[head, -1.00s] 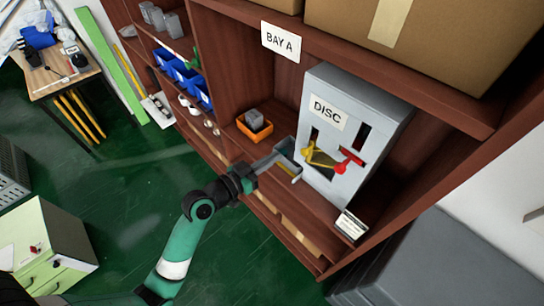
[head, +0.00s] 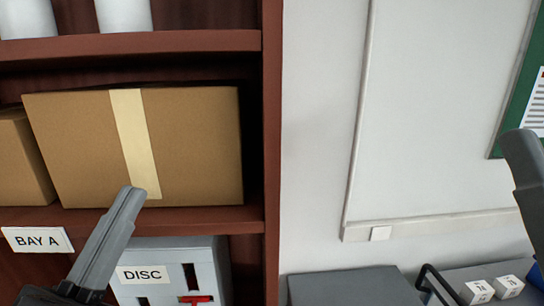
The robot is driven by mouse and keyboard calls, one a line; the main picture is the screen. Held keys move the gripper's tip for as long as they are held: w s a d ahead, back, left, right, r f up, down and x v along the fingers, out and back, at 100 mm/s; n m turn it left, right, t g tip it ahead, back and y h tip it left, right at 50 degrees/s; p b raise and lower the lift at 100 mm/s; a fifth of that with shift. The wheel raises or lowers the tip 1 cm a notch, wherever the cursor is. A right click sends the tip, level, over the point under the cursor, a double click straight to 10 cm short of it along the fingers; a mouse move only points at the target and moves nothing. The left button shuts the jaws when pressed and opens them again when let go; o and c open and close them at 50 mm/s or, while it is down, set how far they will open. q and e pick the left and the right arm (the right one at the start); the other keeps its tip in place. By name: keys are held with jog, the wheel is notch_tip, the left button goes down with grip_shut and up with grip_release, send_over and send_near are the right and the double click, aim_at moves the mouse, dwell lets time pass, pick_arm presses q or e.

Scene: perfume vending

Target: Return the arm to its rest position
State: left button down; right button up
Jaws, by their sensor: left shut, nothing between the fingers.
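My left gripper (head: 126,200) rises from the lower left of the head view, its grey fingers shut with nothing between them. It overlaps the view of the shelf edge and box and touches nothing that I can make out. The grey DISC machine (head: 205,262) stands on the shelf below it, its lower part cut off by the frame. A red part shows at the machine's front. A grey piece of my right gripper (head: 522,160) shows at the right edge; most of it is out of frame.
A taped cardboard box (head: 195,140) fills the shelf above the BAY A label (head: 37,240). White containers (head: 124,14) stand higher up. Right of the rack are a bare wall, a grey surface (head: 350,288) and two white blocks (head: 478,291) on a cart.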

pick_arm(q)
jog(key=s+r+n+t+y, duration=0.2)
jog(key=s+r+t+y, duration=0.1)
jog(key=s+r, duration=0.5)
notch_tip(320, 180, up, 21)
jog(key=w+a+n+y+p, duration=0.1)
jog(key=n+p, duration=0.1)
jog(key=p, duration=1.9)
jog(key=shift+w+a, duration=0.2)
jog(key=shift+a, duration=0.2)
jog(key=shift+r, duration=0.1)
